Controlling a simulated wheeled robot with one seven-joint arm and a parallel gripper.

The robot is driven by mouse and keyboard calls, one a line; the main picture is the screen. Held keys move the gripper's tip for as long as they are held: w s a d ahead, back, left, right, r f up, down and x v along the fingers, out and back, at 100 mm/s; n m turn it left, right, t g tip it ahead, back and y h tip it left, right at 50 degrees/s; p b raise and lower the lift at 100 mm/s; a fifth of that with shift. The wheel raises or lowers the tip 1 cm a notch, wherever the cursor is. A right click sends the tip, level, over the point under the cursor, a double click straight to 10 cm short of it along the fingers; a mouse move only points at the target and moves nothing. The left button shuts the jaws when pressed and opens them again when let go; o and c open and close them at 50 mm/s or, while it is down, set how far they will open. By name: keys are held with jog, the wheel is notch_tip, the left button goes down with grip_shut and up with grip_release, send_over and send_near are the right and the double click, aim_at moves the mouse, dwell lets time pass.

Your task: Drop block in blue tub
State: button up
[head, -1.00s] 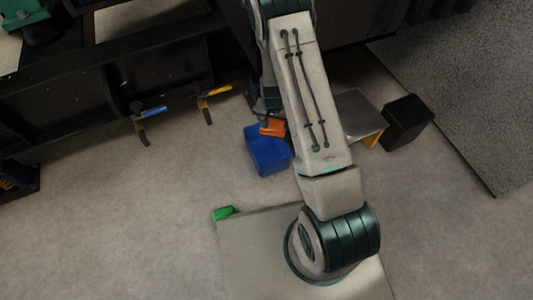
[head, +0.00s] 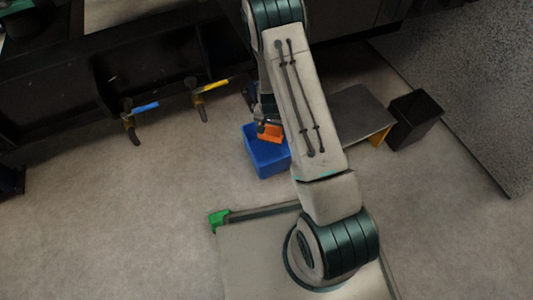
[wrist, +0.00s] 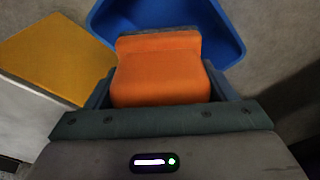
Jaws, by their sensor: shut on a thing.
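My gripper (wrist: 160,80) is shut on an orange block (wrist: 162,72), which fills the space between its fingers in the wrist view. In the head view the orange block (head: 270,133) shows over the upper right part of the blue tub (head: 268,166). The tub is an open box on the floor; its far walls also show beyond the block in the wrist view (wrist: 228,35). Much of the tub's inside is hidden by the block and gripper. How high the block is above the rim I cannot tell.
A low table with a grey top (head: 357,113) and a yellow-orange side (wrist: 50,55) stands right of the tub. A black bin (head: 415,118) is beside it. Valves with blue (head: 146,106) and yellow (head: 216,85) handles stick out at the left. Floor left of the tub is clear.

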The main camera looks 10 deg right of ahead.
jog(key=shift+f, duration=0.25)
jog(key=o, duration=1)
jog(key=shift+c, duration=0.2)
jog(key=shift+r, duration=0.1)
notch_tip(320, 180, up, 14)
jog(key=s+p, duration=0.1)
jog(key=p, duration=0.5)
jog(key=shift+s+a+f, duration=0.2)
jog(key=shift+a+f, duration=0.05)
jog(key=shift+a, duration=0.1)
